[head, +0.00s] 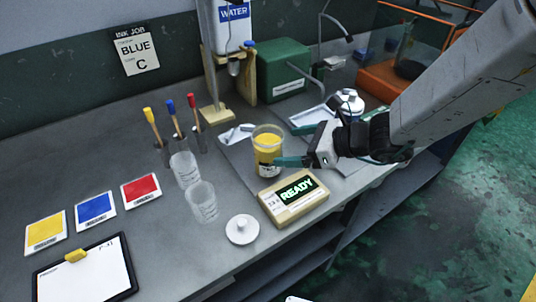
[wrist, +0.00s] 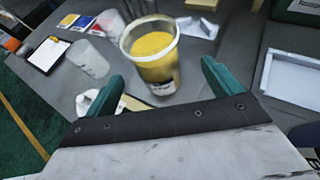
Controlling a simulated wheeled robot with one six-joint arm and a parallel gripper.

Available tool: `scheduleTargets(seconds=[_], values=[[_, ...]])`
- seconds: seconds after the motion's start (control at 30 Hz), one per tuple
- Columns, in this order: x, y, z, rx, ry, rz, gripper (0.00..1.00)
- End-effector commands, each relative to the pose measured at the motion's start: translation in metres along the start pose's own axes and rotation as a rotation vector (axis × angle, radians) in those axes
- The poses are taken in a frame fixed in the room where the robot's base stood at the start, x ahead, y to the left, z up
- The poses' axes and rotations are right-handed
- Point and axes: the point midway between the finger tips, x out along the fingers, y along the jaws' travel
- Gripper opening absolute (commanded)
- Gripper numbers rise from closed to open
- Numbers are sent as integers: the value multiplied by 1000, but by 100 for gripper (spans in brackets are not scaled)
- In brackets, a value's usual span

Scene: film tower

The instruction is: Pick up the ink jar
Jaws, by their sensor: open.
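A clear jar of yellow ink (head: 267,152) stands upright and uncapped on the bench, with a label low on its side. My gripper (head: 297,146) is open, its green fingers pointing at the jar from the right. In the wrist view the yellow jar (wrist: 154,62) is ahead, across the gap between the spread fingers, nearer the left one. No grip on it shows. Another jar with a white knobbed lid (head: 348,101) stands behind my gripper, partly hidden by it; its contents are unclear.
A READY display box (head: 293,199) and a loose white lid (head: 242,229) sit in front of the yellow jar. Clear beakers (head: 202,202) stand left. A stand with a WATER container (head: 233,25) and a green box (head: 284,70) are behind. A wall sign reads INK JOB, BLUE, C (head: 136,50).

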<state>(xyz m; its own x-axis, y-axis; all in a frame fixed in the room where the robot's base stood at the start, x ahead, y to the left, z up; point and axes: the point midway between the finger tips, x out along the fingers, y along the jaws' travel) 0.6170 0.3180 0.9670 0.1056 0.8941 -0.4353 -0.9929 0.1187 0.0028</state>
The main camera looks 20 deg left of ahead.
Motion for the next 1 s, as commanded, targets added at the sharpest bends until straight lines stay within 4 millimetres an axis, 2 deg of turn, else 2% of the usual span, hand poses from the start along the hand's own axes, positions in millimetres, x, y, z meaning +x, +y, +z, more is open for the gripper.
scheduleTargets(seconds=[0.5,0.8,0.87,1.0], values=[[66,6,1,-2,0,1,91],[71,6,1,-3,0,0,91],[71,6,1,-3,0,0,77],[71,6,1,-3,0,0,38]])
